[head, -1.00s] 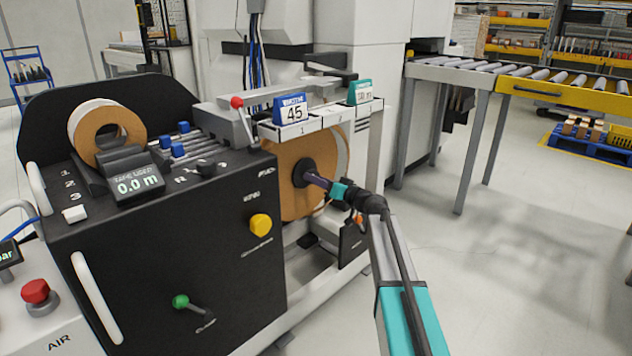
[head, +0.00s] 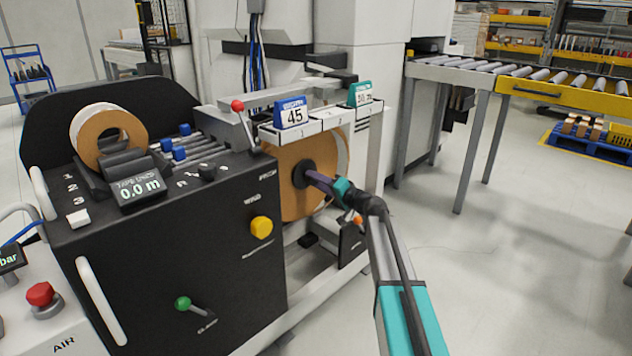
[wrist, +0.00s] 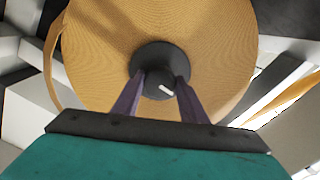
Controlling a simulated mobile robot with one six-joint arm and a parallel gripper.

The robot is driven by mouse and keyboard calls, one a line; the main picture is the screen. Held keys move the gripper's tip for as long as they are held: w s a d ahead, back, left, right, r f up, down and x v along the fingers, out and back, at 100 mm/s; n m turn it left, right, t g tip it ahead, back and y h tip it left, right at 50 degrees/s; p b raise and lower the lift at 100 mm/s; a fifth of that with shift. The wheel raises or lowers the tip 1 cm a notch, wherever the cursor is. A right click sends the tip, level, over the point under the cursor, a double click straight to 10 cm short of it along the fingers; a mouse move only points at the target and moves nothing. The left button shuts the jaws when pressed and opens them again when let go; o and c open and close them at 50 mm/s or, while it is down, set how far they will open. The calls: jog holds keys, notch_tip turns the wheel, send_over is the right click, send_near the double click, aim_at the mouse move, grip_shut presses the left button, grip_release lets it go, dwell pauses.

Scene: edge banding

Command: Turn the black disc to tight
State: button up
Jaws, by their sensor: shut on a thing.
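The black disc (head: 303,173) sits at the centre of a large tan roll (head: 289,206) on the side of the machine, under the number cards. In the wrist view the black disc (wrist: 153,58) lies in front of the tan roll (wrist: 210,38), with a short white mark on its face tilted down to the right. My gripper (wrist: 157,82) has a purple finger on each side of the disc's hub and is shut on it. In the head view my gripper (head: 313,179) reaches the disc from the right; its fingertips are partly hidden there.
The black machine panel (head: 170,260) stands left of my arm, with a yellow knob (head: 261,228) and a green-tipped lever (head: 184,303). A red-tipped lever (head: 238,106) stands above. A roller conveyor (head: 500,80) is at the right. The floor (head: 500,270) right of my arm is clear.

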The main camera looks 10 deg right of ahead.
jog(key=shift+s+a+f, duration=0.1)
jog(key=shift+a, duration=0.05)
jog(key=o, duration=1.1)
jog(key=shift+c, duration=0.2)
jog(key=shift+d, duration=0.2)
jog(key=p+v, duration=0.3)
jog(key=v, duration=1)
jog(key=shift+s, duration=0.3)
jog(key=shift+d, duration=0.15)
